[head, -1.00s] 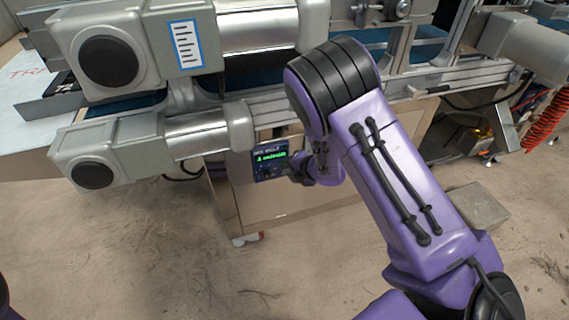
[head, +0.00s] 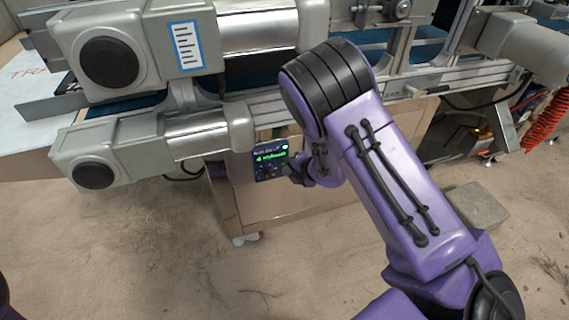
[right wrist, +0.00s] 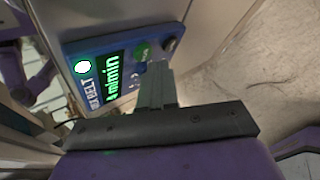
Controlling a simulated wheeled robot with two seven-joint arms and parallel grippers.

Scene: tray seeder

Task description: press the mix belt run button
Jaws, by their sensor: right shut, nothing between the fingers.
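The mix belt control panel (head: 264,172) hangs on the front of the machine below the rollers, with a dark face and green display text. In the right wrist view the panel (right wrist: 72,48) has a blue rim, a "BELT" label, a lit pale-green lamp (right wrist: 82,67), a green display (right wrist: 113,70), a round green button (right wrist: 142,50) and a grey knob (right wrist: 170,45). My right gripper (right wrist: 158,68) is shut and empty, its fingertips close beside the green button and partly over the panel's edge. I cannot tell whether they touch. In the head view this gripper (head: 293,170) is beside the panel. My left gripper is out of view.
Large grey roller housings (head: 105,62) and metal rollers (head: 195,132) sit above and left of the panel. The cabinet (head: 300,205) is behind it. A stone block (head: 477,205) lies on the sandy floor at right. The floor in front is mostly clear.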

